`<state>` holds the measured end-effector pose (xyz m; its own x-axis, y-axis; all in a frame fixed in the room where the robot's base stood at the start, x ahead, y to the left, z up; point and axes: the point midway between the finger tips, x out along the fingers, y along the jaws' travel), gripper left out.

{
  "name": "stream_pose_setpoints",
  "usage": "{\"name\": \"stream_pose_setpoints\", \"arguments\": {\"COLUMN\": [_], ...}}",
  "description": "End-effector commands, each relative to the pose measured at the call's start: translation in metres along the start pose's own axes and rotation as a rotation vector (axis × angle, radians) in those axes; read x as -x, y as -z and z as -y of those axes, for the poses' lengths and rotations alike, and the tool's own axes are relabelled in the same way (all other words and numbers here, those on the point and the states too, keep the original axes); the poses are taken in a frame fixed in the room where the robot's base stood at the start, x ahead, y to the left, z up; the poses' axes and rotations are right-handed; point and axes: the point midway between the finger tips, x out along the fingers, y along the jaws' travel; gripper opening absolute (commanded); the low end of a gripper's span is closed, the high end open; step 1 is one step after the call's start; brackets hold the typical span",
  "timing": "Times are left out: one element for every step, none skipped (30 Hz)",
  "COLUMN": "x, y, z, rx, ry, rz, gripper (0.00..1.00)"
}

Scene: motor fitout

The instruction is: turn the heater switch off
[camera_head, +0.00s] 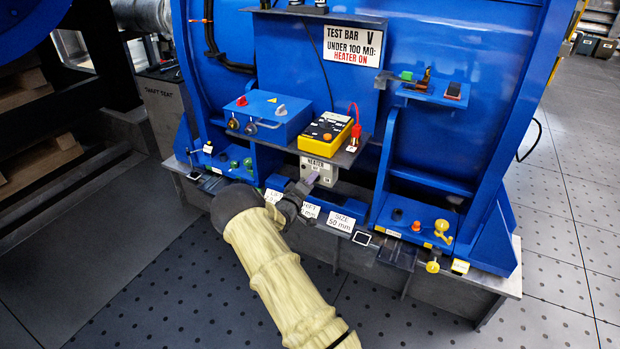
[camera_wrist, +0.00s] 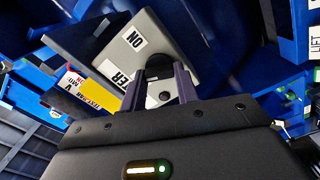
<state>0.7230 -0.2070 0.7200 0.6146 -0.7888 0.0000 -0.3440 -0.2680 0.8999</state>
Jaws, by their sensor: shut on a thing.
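The heater switch box (camera_head: 320,166) is a small grey box labelled HEATER, under the shelf on the blue machine. In the wrist view the box (camera_wrist: 148,57) shows tilted, with part of the HEATER label and an ON label on its face. A dark knob (camera_wrist: 160,67) sits on the box between my fingers. My gripper (camera_head: 309,182) is at the front of the box, and in the wrist view its two fingers (camera_wrist: 161,80) are shut on the knob. The knob is hidden in the head view, and I cannot tell its exact setting.
A yellow meter (camera_head: 328,134) and a red lead plug (camera_head: 354,137) stand on the shelf above. A blue box (camera_head: 268,115) is to the left. A sign (camera_head: 352,46) reads TEST BAR V, HEATER ON. White label cards (camera_head: 341,221) line the ledge below. Open floor lies to the right.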

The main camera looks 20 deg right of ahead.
Motion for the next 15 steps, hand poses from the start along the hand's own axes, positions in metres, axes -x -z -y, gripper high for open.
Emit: {"name": "stream_pose_setpoints", "arguments": {"x": [0.0012, 0.0012, 0.0010, 0.0010, 0.0009, 0.0010, 0.0011, 0.0012, 0.0012, 0.0012, 0.0011, 0.0012, 0.0012, 0.0012, 0.0012], "y": [0.0022, 0.0019, 0.0017, 0.0016, 0.0016, 0.0017, 0.0017, 0.0017, 0.0017, 0.0016, 0.0016, 0.0016, 0.0015, 0.0015, 0.0014], "z": [0.0003, 0.0005, 0.0006, 0.0006, 0.0007, 0.0010, 0.0014, 0.0017, 0.0021, 0.0023, 0.0025, 0.0027, 0.0028, 0.0029, 0.0030], "rx": [0.046, 0.074, 0.111, 0.139, 0.165, 0.199, 0.223, 0.247, 0.278, 0.300, 0.319, 0.344, 0.361, 0.376, 0.395], "ry": [0.003, 0.003, 0.002, 0.002, 0.002, 0.002, 0.002, 0.002, 0.003, 0.003, 0.003, 0.003, 0.003, 0.003, 0.002], "rz": [-0.003, -0.003, -0.003, -0.003, -0.003, -0.003, -0.003, -0.003, -0.004, -0.004, -0.004, -0.004, -0.004, -0.004, -0.004], "gripper": [0.08, 0.08, 0.08, 0.08, 0.08, 0.08, 0.08, 0.08, 0.08, 0.08, 0.08, 0.08, 0.08, 0.08, 0.08]}}
